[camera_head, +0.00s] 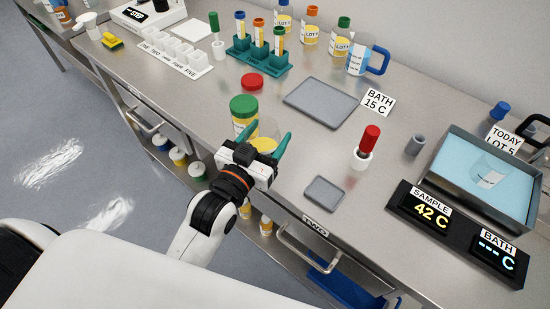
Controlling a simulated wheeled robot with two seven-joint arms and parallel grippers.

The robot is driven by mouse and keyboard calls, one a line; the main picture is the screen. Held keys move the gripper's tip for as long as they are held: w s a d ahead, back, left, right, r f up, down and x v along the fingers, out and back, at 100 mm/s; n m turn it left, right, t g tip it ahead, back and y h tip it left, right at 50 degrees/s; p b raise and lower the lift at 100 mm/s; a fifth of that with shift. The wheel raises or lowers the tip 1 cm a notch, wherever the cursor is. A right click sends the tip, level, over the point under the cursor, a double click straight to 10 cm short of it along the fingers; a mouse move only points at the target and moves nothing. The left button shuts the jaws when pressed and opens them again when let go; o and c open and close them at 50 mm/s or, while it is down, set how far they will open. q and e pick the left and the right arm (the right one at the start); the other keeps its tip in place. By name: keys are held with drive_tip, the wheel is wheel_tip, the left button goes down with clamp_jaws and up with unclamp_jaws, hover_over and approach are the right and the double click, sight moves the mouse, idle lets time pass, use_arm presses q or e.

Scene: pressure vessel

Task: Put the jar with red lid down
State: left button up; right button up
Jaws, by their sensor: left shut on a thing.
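My left gripper (270,146) is at the bench's front edge, with its teal fingers around a clear jar with yellow on it (265,132). The gripper's body hides much of this jar, and no red lid shows on it. A red lid (252,82) lies on the bench just behind. A jar with a green lid (243,107) stands close to the left of the held jar. I cannot tell whether the held jar touches the bench. My right gripper is out of view.
A grey tray (320,101) and a smaller tray (324,194) lie to the right, with bare bench between. A red-handled tool in a white holder (362,162) stands there. A teal tube rack (256,62) is behind. A water bath (448,180) is at the far right.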

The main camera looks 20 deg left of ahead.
use_arm(q)
drive_tip(key=w+d+m+h+b, duration=0.1)
drive_tip(key=w+d+b, duration=0.15)
drive_tip(key=w, duration=0.45)
wheel_tip(320, 180, down, 4)
drive_tip(key=shift+s+a+f+b, duration=0.15)
drive_tip(key=shift+f+b, duration=0.1)
drive_tip(key=shift+b, duration=0.05)
wheel_tip(320, 180, down, 3)
drive_tip(key=shift+f, duration=0.55)
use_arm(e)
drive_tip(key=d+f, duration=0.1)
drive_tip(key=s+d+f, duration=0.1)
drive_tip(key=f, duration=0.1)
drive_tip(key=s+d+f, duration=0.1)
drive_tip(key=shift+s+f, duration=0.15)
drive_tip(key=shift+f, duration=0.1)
